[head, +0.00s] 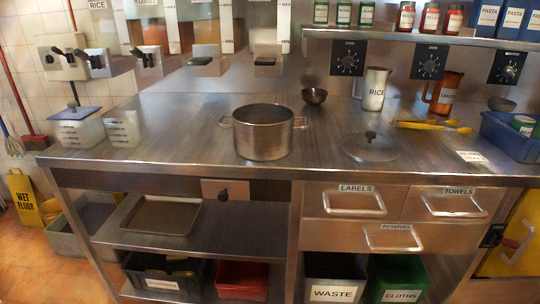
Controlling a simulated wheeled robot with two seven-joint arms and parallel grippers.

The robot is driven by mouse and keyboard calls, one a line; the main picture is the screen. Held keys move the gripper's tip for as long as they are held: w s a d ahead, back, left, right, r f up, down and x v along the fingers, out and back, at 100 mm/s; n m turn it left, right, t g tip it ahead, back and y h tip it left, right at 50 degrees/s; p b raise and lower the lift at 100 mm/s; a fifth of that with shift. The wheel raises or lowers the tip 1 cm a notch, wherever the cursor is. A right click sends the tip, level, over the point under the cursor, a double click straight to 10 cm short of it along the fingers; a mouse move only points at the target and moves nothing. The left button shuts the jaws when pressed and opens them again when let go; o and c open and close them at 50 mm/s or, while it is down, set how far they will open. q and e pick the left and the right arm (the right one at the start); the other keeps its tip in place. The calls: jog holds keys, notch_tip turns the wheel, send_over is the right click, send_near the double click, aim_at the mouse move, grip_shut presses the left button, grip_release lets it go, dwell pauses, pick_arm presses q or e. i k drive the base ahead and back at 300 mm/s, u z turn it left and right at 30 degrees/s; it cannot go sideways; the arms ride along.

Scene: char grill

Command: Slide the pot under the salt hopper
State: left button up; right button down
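A steel pot (263,132) with two side handles stands upright and uncovered on the steel counter (190,150), left of the counter's middle. Several hoppers hang on the wall above the counter's left part. One hopper (96,22) reads RICE, and another (152,28) holds orange contents. I cannot read which one is salt. The pot is in front of the spouts, nearer the front edge. Neither of my grippers shows.
A lid (369,147) lies right of the pot. Clear containers (78,128) stand at the left end. A rice jug (375,89), yellow tongs (432,126) and a blue bin (510,135) are at the right. The counter behind and left of the pot is clear.

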aim_at(262, 132)
jog(key=z, duration=1.05)
jog(key=i, duration=0.7)
jog(key=u, duration=1.45)
